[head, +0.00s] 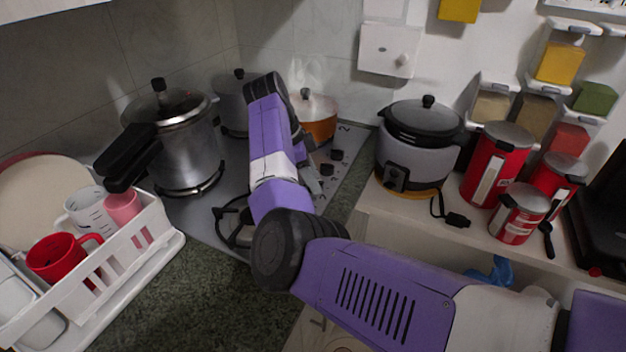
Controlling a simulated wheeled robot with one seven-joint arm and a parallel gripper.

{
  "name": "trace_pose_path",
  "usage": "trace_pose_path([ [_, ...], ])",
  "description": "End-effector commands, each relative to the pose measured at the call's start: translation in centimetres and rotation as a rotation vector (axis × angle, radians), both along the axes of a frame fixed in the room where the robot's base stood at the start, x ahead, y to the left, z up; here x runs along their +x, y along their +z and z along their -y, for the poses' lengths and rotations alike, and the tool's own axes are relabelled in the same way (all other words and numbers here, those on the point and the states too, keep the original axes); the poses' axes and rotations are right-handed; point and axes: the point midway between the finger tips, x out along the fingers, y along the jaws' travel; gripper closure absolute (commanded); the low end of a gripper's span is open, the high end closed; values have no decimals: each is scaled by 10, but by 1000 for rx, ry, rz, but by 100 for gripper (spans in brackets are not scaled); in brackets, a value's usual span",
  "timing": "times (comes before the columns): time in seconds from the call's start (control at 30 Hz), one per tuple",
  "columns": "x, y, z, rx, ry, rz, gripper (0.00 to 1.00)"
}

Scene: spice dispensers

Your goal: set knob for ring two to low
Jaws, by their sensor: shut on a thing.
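The cooktop (205,210) runs along the left counter, with its knob strip on the right edge. Two dark knobs show on the strip, a far knob (337,155) and a nearer knob (326,169). A numeral that looks like 2 is printed at the strip's far end. My gripper (313,184) is down at the strip, just nearer than these two knobs, and shut on a stove knob that the fingers mostly hide. The held knob's setting and its marks are too small and covered to read. My purple arm hides part of the cooktop.
A pressure cooker (185,150), a grey pot (230,105) and an orange pot (317,120) stand on the cooktop. A rice cooker (412,155) and red canisters (497,165) stand to the right. A white dish rack (120,250) is at left.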

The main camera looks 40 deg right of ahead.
Motion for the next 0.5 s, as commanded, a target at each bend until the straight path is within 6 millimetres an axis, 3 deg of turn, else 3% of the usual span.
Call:
trace_pose_path([
  [0.27, 0, 0, 1, -1, -3, 1, 100],
  [0.3, 0, 0, 1, -1, -3, 1, 63],
  [0.4, 0, 0, 1, -1, -2, 1, 44],
  [0.5, 0, 0, 0, 0, -1, 0, 44],
])
